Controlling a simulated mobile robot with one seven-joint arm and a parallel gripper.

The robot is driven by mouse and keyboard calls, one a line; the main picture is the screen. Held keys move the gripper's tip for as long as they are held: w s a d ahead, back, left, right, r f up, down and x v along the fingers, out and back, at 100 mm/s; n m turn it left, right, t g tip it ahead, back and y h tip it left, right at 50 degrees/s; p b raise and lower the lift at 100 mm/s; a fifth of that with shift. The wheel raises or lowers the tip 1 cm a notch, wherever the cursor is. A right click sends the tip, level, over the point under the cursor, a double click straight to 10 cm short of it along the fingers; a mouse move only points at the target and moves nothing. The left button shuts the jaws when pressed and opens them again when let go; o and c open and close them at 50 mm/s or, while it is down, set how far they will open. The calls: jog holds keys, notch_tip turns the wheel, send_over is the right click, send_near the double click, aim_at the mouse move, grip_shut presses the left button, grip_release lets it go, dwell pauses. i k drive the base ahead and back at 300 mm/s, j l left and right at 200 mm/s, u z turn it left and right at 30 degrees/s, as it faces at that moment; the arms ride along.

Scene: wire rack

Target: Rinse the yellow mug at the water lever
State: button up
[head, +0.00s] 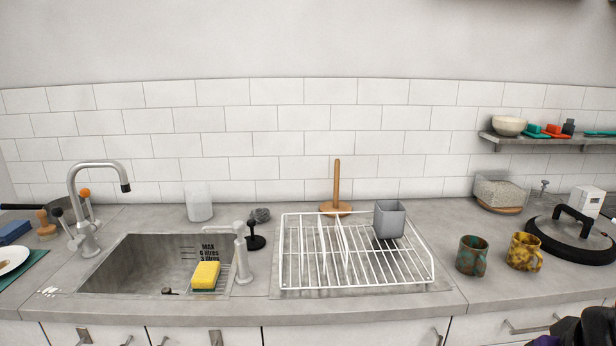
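The yellow mug (523,252), mottled with brown, stands upright on the counter at the right, its handle to the right. A tall grey tap (97,167) stands at the left of the sink, with an orange-tipped lever (85,194) and a dark-tipped one beside it. A short white tap (241,252) stands at the sink's right edge, with a black-knobbed lever (254,234) beside it. I cannot tell which is the water lever. A dark part of my arm or gripper (588,329) shows at the bottom right corner, cut off and apart from the mug. Its fingers cannot be made out.
A green-brown mug (473,255) stands just left of the yellow one. A black-rimmed lid (572,236) lies to the right. The white wire rack (357,284) holds a grey cup (390,218). The sink (150,262) has a yellow sponge (206,275) at its right side.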

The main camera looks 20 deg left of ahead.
aim_at(76, 243)
jog(key=u, duration=2.3)
jog(key=i+j+z, duration=0.15)
jog(key=z, duration=0.65)
jog(key=i+j+z, duration=0.3)
jog(key=j, duration=0.2)
jog(key=j+z, duration=0.2)
jog(key=i+j, duration=0.1)
jog(key=j, duration=0.2)
jog(key=i+j+z, duration=0.15)
jog(key=j, duration=0.45)
jog(key=i+j, duration=0.1)
jog(key=j, duration=0.3)
jog(key=i+j, duration=0.1)
jog(key=j, duration=0.35)
jog(key=i+j+z, duration=0.1)
jog(key=j, duration=0.3)
jog(key=i+j, duration=0.1)
jog(key=j, duration=0.3)
jog(key=k+j, duration=0.1)
jog(key=k, duration=0.15)
